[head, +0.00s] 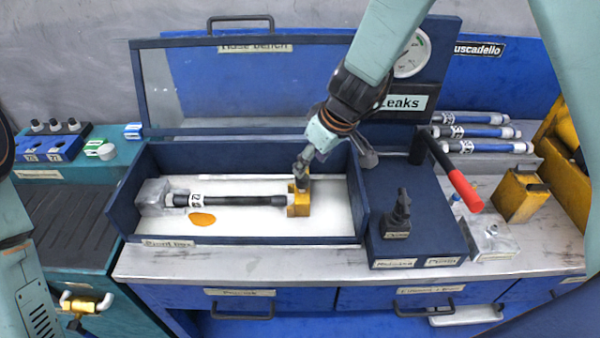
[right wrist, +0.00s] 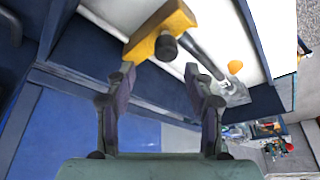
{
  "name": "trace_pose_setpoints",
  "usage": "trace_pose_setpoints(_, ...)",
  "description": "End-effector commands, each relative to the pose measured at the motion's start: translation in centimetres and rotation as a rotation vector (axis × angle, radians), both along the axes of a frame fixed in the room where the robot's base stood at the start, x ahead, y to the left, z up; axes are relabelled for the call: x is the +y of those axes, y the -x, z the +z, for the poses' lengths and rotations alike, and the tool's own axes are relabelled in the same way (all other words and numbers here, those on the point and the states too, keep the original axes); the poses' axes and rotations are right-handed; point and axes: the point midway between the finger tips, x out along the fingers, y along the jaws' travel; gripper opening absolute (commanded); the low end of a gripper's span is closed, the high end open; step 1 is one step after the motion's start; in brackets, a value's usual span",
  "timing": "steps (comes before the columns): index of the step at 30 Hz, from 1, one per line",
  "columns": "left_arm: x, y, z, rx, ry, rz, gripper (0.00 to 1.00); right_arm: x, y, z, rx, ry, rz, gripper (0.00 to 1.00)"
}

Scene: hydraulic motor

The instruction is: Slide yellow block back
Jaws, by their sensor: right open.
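The yellow block (head: 299,203) stands at the right end of a black hose (head: 245,200) in the open test box. The hose's left end meets a grey metal block (head: 153,195). In the right wrist view the yellow block (right wrist: 160,33) has a dark round knob and lies just beyond my fingertips. My right gripper (right wrist: 160,78) is open and empty, with its fingers apart. In the head view it is over the right part of the box, partly covering the block's top; contact cannot be told. My left gripper is out of view.
An orange puddle (head: 202,219) lies on the white box floor. The box wall (head: 357,190) runs right of the block. Beyond it are a black lever (head: 397,220) and a red-handled tool (head: 463,188). Several hoses (head: 480,132) lie at right.

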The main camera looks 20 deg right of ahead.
Motion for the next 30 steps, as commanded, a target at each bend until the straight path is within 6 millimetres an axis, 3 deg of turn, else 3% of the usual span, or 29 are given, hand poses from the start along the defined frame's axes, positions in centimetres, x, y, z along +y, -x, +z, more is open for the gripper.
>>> trace_pose_setpoints(15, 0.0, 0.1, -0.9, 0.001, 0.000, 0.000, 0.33, 1.4, -1.8, -6.5, 0.003, 0.003, 0.002, 0.53)
trace_pose_setpoints(27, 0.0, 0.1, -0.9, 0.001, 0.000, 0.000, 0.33, 1.6, -2.3, -7.1, 0.002, 0.003, 0.001, 0.53)
trace_pose_setpoints(30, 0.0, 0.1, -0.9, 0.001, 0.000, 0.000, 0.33, 1.6, -2.4, -7.1, 0.001, 0.002, 0.001, 0.45)
